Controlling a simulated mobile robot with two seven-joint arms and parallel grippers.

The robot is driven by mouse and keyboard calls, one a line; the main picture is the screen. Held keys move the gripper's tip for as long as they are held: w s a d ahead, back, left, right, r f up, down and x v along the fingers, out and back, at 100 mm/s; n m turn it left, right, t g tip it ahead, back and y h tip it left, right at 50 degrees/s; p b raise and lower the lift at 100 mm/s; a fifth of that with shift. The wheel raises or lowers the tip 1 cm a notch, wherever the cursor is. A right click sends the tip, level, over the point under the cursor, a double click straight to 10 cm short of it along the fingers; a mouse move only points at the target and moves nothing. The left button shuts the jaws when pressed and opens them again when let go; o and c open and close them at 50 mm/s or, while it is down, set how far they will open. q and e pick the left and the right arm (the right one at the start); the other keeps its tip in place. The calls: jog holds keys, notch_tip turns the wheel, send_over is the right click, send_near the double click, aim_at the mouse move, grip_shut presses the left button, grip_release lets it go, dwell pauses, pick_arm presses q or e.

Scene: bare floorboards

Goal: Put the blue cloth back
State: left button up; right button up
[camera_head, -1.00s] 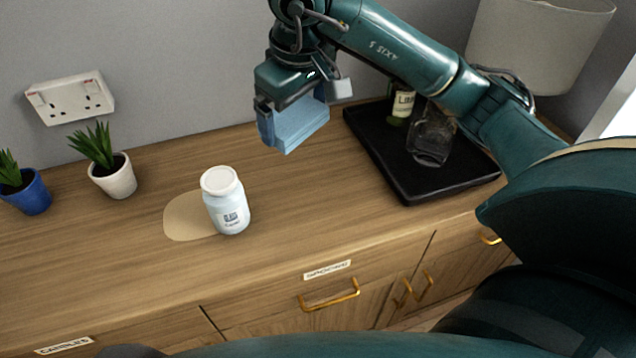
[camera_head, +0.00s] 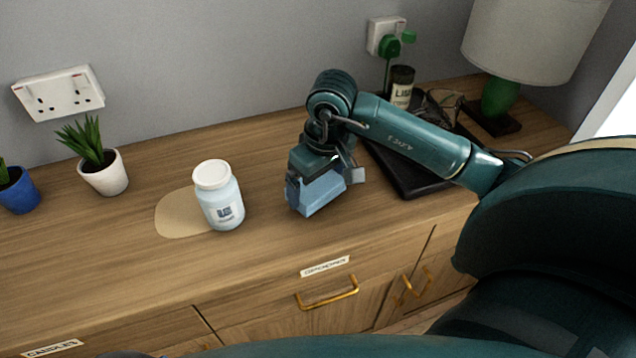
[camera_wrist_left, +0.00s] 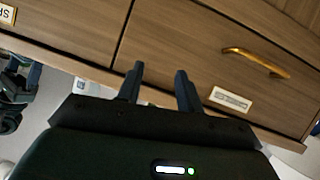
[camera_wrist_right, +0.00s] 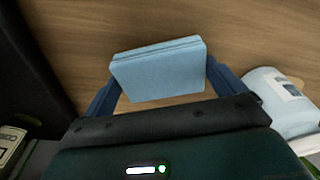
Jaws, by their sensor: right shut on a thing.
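The blue cloth (camera_head: 318,194) is a folded light-blue block. My right gripper (camera_head: 322,190) is shut on it, over the wooden cabinet top to the right of the white jar. In the right wrist view the cloth (camera_wrist_right: 160,70) sits between the two fingers, with wood behind it; whether it touches the top I cannot tell. My left gripper (camera_wrist_left: 160,85) is open and empty in the left wrist view, in front of the drawer fronts. The left gripper does not show in the head view.
A white jar (camera_head: 219,197) stands beside a pale tan patch (camera_head: 178,213). Potted plants (camera_head: 103,170) stand at the left. A lamp (camera_head: 500,95) stands at the back right.

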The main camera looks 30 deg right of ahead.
aim_at(324, 190)
jog(key=shift+f, duration=0.4)
jog(key=shift+f, duration=0.2)
jog(key=o, duration=0.5)
jog(key=shift+r, duration=0.1)
jog(key=r, duration=0.4)
jog(key=s+r, duration=0.1)
jog(key=r, duration=0.7)
jog(key=shift+s+d, duration=0.1)
jog(key=shift+s, duration=0.3)
